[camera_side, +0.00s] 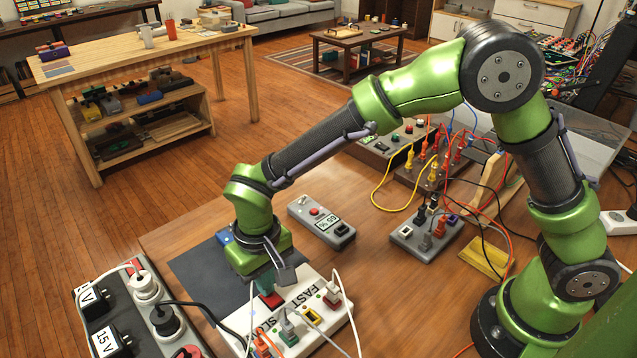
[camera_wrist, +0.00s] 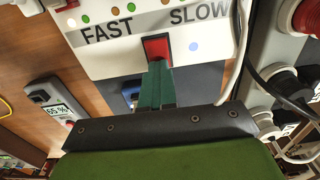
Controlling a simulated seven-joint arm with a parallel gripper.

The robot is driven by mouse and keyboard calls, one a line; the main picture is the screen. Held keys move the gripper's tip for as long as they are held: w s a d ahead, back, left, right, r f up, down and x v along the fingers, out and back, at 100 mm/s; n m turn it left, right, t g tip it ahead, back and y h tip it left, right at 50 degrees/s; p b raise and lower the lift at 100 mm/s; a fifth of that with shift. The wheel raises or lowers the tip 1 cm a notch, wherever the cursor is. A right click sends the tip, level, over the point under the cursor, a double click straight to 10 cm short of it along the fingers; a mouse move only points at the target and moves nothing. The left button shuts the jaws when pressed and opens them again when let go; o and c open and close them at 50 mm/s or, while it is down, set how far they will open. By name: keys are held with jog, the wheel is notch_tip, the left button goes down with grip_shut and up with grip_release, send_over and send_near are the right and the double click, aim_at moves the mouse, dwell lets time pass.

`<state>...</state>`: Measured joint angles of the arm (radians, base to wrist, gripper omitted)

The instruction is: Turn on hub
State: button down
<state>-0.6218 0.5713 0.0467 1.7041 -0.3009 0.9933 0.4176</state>
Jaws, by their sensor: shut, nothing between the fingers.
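The hub (camera_side: 343,318) is a white box marked FAST and SLOW, with several cables plugged in; it also shows in the wrist view (camera_wrist: 100,58). A red rocker switch (camera_wrist: 156,47) sits near its edge, between the two labels' sides, and also shows in the side view (camera_side: 271,300). A pale blue dot (camera_wrist: 193,46) lies beside the switch. My gripper (camera_wrist: 155,75) is shut and empty. Its green fingertips overlap the switch's near edge in the wrist view; I cannot tell whether they touch. In the side view my gripper (camera_side: 265,286) is just above the switch.
A power strip (camera_side: 190,338) with bulky plugs and adapters stands at the left. A grey meter (camera_side: 308,211) reading 65 % and a small grey socket box (camera_side: 408,238) lie behind the hub. Loose cables cross the front. A dark mat (camera_side: 203,275) lies beside the hub.

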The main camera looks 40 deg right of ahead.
jog(key=shift+s+d+f, duration=0.15)
jog(key=shift+s+f, duration=0.15)
jog(key=shift+s, duration=0.4)
notch_tip(320, 180, up, 14)
jog(key=w, duration=0.1)
jog(key=s+d+r+m+t, duration=0.1)
jog(key=s+d+r+t, duration=0.1)
jog(key=d, duration=0.6)
jog(key=s+d+r+m+t+y, duration=0.1)
jog(key=s+d+r+t, duration=0.1)
jog(key=s+d, duration=0.3)
jog(key=s+d+r+m+t, duration=0.2)
jog(key=s+d+t, duration=0.1)
jog(key=d, duration=0.8)
jog(key=shift+s+y, duration=0.4)
jog(key=shift+s, duration=0.35)
jog(key=shift+a, duration=0.1)
